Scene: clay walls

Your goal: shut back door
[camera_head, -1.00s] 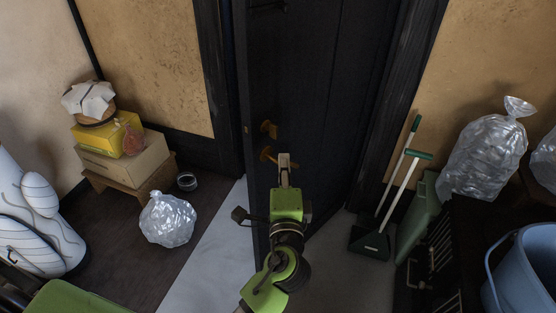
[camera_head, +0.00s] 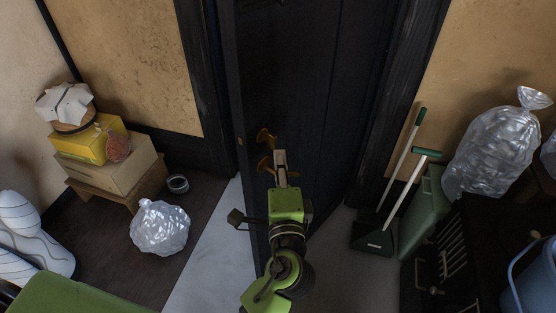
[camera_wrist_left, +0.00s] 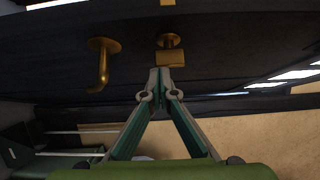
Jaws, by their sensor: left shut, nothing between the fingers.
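The dark back door (camera_head: 310,90) stands ajar in the head view, its free edge on the left and a strip of pale floor showing beside it. Near that edge are a brass lever handle (camera_head: 264,164) and a brass lock piece (camera_head: 265,136) above it. My left gripper (camera_head: 280,158) is shut and empty, just right of the handle. In the left wrist view, the shut fingertips (camera_wrist_left: 159,74) point at the door just below the lock piece (camera_wrist_left: 170,52), with the lever handle (camera_wrist_left: 101,68) to their left. I cannot tell whether they touch the door. My right gripper is not in view.
A green dustpan (camera_head: 372,238) and long-handled tools stand right of the door, beside a green bin (camera_head: 424,212) and a clear bag (camera_head: 498,148). At left are a crumpled clear bag (camera_head: 160,227), a jar (camera_head: 178,184) and boxes on a low wooden stand (camera_head: 145,188).

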